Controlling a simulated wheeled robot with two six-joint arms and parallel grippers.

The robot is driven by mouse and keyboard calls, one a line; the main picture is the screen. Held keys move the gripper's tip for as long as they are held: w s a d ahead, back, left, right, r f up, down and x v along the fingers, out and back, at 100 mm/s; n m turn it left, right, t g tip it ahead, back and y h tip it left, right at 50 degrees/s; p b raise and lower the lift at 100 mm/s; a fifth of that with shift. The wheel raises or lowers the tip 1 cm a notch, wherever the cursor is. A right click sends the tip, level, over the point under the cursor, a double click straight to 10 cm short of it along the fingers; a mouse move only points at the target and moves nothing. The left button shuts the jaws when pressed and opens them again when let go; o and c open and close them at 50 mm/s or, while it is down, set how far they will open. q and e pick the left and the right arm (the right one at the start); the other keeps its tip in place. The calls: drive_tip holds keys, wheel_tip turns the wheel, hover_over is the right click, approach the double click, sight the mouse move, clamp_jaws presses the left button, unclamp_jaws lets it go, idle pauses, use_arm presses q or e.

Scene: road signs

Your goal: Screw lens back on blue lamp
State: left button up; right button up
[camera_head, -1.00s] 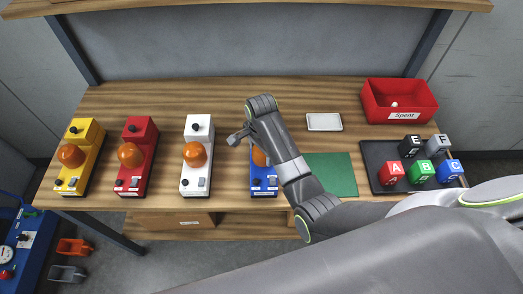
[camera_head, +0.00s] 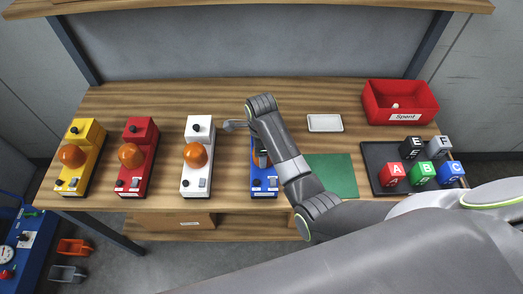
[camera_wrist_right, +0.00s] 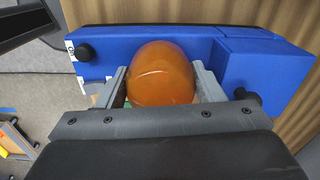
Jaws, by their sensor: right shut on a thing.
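The blue lamp (camera_head: 264,187) stands on the workbench, partly hidden under my right arm in the head view. Its blue housing fills the upper part of the right wrist view (camera_wrist_right: 120,58), with a black knob near each end. The orange domed lens (camera_wrist_right: 161,72) sits at the middle of the housing. My right gripper (camera_wrist_right: 162,88) is shut on the lens, one grey finger on each side. Whether the lens is seated on the housing cannot be told. My left gripper is not in view.
White (camera_head: 197,170), red (camera_head: 137,170) and yellow (camera_head: 78,172) lamps with orange lenses stand to the left. A green mat (camera_head: 335,173), white tray (camera_head: 324,123), red "Spent" bin (camera_head: 402,116) and dark tray (camera_head: 372,155) of lettered cubes lie to the right.

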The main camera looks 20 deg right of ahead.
drive_tip(key=shift+w+r+m, duration=0.1)
drive_tip(key=shift+m, duration=0.2)
drive_tip(key=m, duration=0.3)
drive_tip(key=shift+w+m, duration=0.1)
drive_tip(key=shift+m, duration=0.3)
drive_tip(key=shift+d, duration=0.1)
drive_tip(key=shift+m, duration=0.5)
drive_tip(key=o, duration=0.5)
drive_tip(key=shift+m, duration=0.5)
drive_tip(key=o, duration=0.6)
drive_tip(key=shift+c, duration=0.2)
